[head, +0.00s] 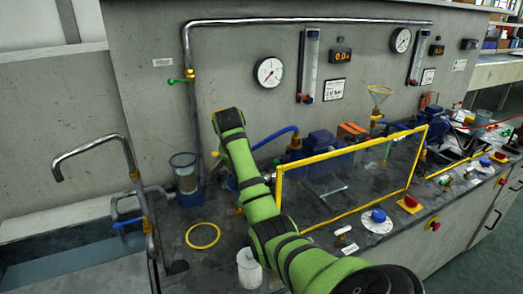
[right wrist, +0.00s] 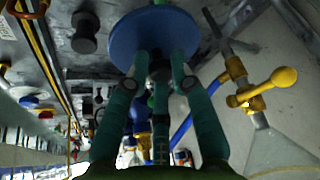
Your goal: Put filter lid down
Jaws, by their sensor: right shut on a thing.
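A round blue lid (right wrist: 142,38) fills the upper middle of the right wrist view. My right gripper (right wrist: 159,68) is shut on its underside in that picture, seemingly on a small knob that the fingers mostly hide. In the head view my green right arm reaches up and left over the bench and hides the gripper. A clear filter housing (head: 186,178) with a blue rim stands upright by the wall pipe, left of the arm. A flat yellow ring (head: 203,236) lies on the dark bench in front of it. My left gripper is not in view.
A yellow-framed clear guard (head: 345,180) stands right of my arm, before blue pumps. A white cylinder (head: 249,268) stands near the arm at the front. A sink tap (head: 95,148) is at left. The bench around the yellow ring is clear.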

